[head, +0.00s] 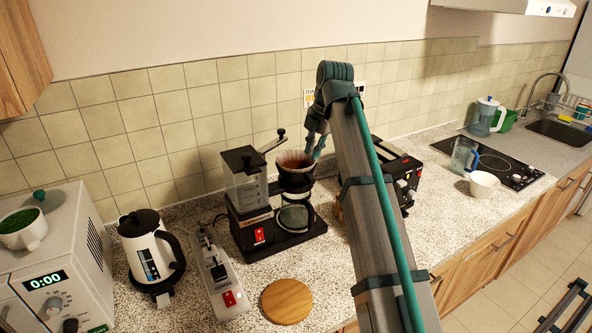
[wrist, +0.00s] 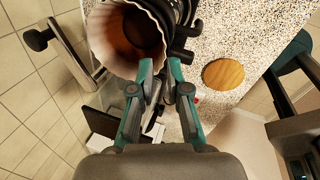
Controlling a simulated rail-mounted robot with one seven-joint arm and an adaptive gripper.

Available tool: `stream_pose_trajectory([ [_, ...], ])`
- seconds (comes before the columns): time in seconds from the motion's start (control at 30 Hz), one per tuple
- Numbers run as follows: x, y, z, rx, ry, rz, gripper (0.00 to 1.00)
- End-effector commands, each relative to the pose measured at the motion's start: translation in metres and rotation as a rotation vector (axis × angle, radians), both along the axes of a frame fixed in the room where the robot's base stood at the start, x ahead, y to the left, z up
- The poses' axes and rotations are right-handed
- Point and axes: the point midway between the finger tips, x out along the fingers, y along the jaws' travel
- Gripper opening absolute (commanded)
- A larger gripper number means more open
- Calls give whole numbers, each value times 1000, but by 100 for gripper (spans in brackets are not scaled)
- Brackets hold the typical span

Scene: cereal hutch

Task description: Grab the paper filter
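The paper filter (head: 296,159) is a pale, ruffled cup with a brown-stained inside. It sits in the dark holder (head: 296,178) at the top of the coffee maker (head: 262,210), above the glass carafe. In the wrist view the filter (wrist: 98,40) fills the upper left, its open mouth facing the camera. My gripper (wrist: 163,65) has its two teal fingertips at the filter's near right rim, with a gap between them. I cannot tell whether they touch the rim. In the head view my gripper (head: 316,152) is just right of the filter and partly hidden by my arm.
The coffee maker's lever (head: 270,143) sticks out beside the filter. A black toaster-like machine (head: 393,172) stands right, partly behind my arm. A power strip (head: 219,272), white kettle (head: 149,250) and microwave (head: 55,265) stand left. A round wooden board (head: 287,301) lies in front.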

Motion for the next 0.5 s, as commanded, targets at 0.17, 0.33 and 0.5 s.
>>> stream_pose_trajectory([
  [0.17,1,3,-14,-1,3,1,15],
  [0.33,5,8,-35,0,1,0,15],
  [0.5,7,10,-46,-1,1,0,15],
])
